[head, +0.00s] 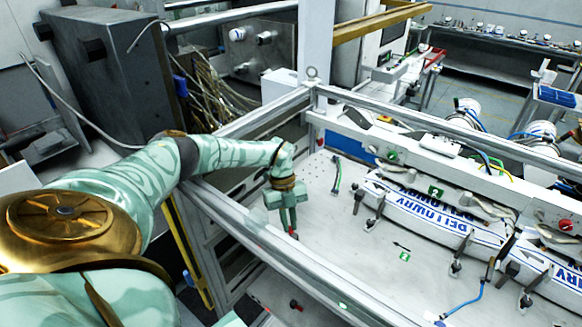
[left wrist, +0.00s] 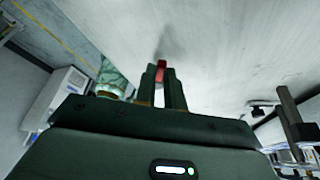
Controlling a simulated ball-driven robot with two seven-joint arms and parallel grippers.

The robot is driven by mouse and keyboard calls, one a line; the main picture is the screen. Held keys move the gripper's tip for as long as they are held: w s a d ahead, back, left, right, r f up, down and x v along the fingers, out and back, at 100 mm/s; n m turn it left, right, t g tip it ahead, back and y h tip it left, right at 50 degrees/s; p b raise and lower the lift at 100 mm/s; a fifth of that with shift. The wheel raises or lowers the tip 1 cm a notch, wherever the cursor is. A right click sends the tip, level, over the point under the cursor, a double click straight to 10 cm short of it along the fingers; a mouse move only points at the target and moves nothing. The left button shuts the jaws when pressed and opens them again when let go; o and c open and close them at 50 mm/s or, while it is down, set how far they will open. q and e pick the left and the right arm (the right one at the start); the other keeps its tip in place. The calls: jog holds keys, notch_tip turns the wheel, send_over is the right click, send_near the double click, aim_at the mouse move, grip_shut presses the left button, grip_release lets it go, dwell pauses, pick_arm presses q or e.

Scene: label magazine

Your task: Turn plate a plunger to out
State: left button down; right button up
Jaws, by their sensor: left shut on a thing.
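My left gripper (head: 290,228) reaches down over the frame rail at the near edge of the white plate (head: 345,240). It is shut on a small red plunger knob (head: 293,234). In the left wrist view the red knob (left wrist: 161,70) shows between the two dark fingertips (left wrist: 160,82). The fingers hide most of the knob, so I cannot tell which way it is turned. Another red-tipped plunger (head: 296,304) stands apart, lower in the head view, below the rail. My right gripper is not in view.
Metal frame rails (head: 270,233) run beside my left arm. A blue hose (head: 465,302) lies at lower right. The plate's middle is mostly clear.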

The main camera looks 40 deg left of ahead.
pick_arm(q)
jog(key=shift+a+r+n, duration=0.1)
jog(key=shift+r+n, duration=0.05)
jog(key=shift+n, duration=0.15)
jog(key=c, duration=1.5)
grip_release()
jog(key=b+v, duration=0.3)
jog(key=v, duration=0.9)
jog(key=shift+a, duration=0.1)
